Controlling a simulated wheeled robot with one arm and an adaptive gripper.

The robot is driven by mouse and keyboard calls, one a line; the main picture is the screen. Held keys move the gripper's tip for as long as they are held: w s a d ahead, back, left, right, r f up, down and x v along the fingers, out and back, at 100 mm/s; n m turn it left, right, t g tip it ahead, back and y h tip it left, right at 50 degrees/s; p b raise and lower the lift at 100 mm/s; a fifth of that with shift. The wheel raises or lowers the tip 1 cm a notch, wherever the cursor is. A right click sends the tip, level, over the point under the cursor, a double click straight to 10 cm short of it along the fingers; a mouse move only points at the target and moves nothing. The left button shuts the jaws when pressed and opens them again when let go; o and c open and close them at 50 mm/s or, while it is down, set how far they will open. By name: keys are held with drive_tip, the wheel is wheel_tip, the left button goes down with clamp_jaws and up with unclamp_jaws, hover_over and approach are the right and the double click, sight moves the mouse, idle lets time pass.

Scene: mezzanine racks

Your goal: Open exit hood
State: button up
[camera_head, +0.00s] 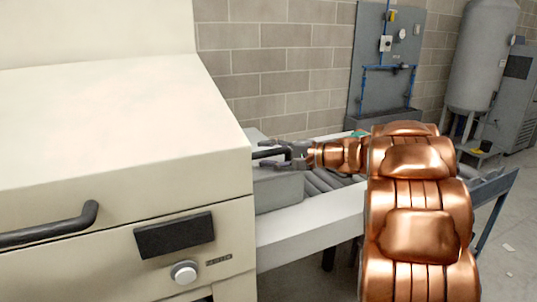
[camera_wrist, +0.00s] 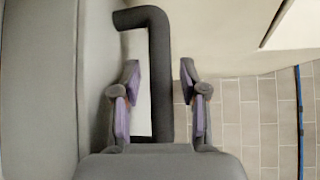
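The exit hood looks like the grey box (camera_head: 280,192) at the right side of the cream machine (camera_head: 125,130), above a roller conveyor. A dark bent bar handle (camera_head: 268,154) stands out there; it fills the middle of the wrist view (camera_wrist: 160,70). My gripper (camera_head: 280,153) is at this handle. In the wrist view my gripper (camera_wrist: 160,82) is open, with one finger on each side of the bar and visible gaps on both sides. Whether either finger touches the bar cannot be told. My arm hides part of the conveyor.
The machine's front has another black handle (camera_head: 48,226), a dark panel (camera_head: 174,235) and a round knob (camera_head: 184,272). The conveyor's pale side rail (camera_head: 310,226) runs below my gripper. A grey tank (camera_head: 480,55) stands at the back right.

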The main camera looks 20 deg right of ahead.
clamp_jaws()
drive_tip(key=shift+r, duration=0.1)
idle(0.4)
